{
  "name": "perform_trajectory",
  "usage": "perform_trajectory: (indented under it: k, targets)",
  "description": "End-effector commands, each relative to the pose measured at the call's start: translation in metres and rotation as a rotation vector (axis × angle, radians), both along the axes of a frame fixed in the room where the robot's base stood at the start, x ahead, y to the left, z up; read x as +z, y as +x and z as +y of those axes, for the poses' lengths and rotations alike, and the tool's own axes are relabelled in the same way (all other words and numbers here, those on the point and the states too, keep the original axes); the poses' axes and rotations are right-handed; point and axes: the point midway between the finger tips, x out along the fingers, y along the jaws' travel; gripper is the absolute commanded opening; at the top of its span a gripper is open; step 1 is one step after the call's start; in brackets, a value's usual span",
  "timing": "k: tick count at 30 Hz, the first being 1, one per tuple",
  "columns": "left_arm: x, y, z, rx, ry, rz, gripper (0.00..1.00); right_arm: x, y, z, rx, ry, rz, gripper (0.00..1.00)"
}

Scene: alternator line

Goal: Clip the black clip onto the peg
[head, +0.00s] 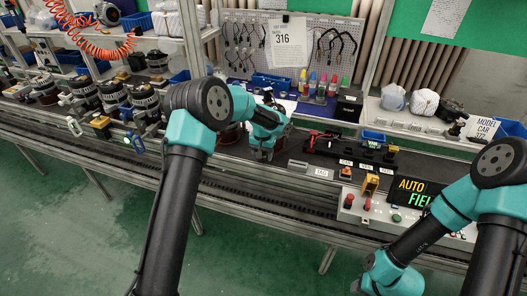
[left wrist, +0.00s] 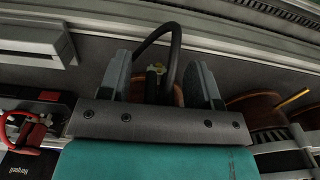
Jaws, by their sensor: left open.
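In the left wrist view my left gripper (left wrist: 162,85) is open, its two grey fingers apart. Between them stand a dark upright piece with a yellowish top (left wrist: 156,70) and a looping black cable (left wrist: 170,40). I cannot tell whether the upright piece is the peg or the black clip, nor whether the fingers touch it. In the head view my left gripper (head: 262,153) is low over the line, and its wrist hides most of what is under it. My right gripper (head: 362,287) is low at the bottom edge, its fingers barely visible.
A red-handled tool (left wrist: 22,130) lies beside my left gripper; more red and black tools (head: 325,143) show in the head view. A control box with buttons (head: 350,205) and a lit sign (head: 411,193) stand to the right. Alternators (head: 146,100) line the left side.

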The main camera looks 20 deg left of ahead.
Motion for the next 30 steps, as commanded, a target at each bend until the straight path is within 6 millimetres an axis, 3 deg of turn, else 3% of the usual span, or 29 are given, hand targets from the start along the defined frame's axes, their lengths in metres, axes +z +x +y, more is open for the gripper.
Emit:
perform_trajectory:
  k: [10, 24, 30]
  targets:
    - [0.0004, -0.0001, 0.0002, 0.0, 0.0, 0.0, 0.57, 0.0, 0.0, 0.0, 0.0, 0.0, 0.0, 0.43]
    - [0.0005, -0.0001, 0.0002, 0.0, 0.0, 0.0, 0.12, 0.0, 0.0, 0.0, 0.0, 0.0, 0.0, 0.43]
    - [0.0007, 0.0, 0.0002, 0.0, 0.0, 0.0, 0.12, 0.0, 0.0, 0.0, 0.0, 0.0, 0.0, 0.43]
